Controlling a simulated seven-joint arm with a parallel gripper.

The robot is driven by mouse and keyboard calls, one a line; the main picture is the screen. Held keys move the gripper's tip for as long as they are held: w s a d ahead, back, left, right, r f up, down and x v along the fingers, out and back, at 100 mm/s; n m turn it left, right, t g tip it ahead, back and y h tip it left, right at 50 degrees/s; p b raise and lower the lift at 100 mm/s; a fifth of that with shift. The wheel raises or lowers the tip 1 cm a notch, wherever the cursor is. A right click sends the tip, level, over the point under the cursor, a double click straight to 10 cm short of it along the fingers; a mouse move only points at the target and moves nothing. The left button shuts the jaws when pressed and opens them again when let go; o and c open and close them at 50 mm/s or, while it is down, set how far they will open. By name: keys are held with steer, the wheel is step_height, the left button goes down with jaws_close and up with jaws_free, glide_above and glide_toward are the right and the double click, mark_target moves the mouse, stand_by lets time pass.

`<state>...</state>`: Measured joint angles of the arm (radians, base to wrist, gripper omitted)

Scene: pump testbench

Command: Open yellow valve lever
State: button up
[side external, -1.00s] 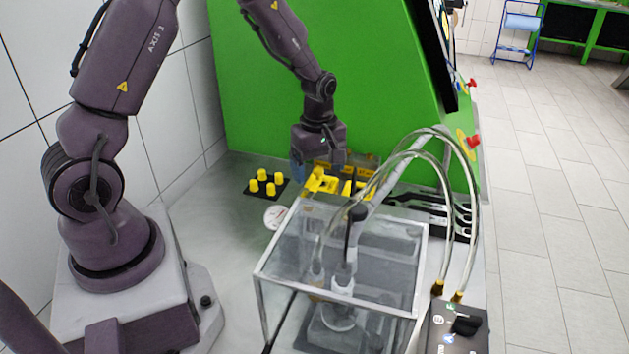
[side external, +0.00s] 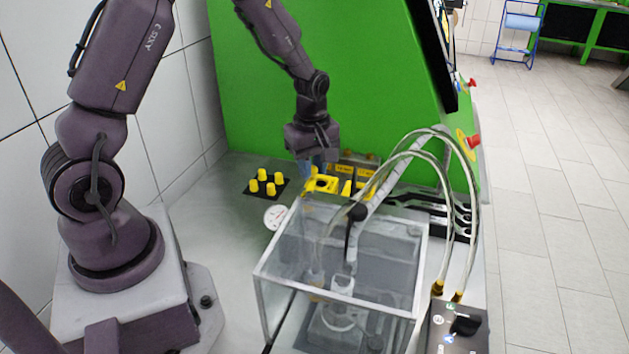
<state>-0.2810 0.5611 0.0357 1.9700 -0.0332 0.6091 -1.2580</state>
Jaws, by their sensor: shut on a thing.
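The yellow valve lever (side external: 321,184) is among yellow parts at the back of the bench, behind the clear tank. My gripper (side external: 313,168) points down just over it, with its bluish fingertips at the lever. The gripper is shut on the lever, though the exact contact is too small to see. The lever's exact angle is hard to tell.
The clear tank (side external: 345,262) with hoses (side external: 408,150) stands in front of the lever. Several yellow knobs (side external: 266,185) sit on a black plate to the left, near a round gauge (side external: 276,216). The green panel (side external: 262,80) rises behind. More yellow parts (side external: 346,188) lie close on the right.

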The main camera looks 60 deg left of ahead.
steer(key=shift+s+a, duration=0.15)
steer(key=shift+s, duration=0.25)
steer(key=shift+s+a, duration=0.3)
steer(key=shift+s, duration=1.4)
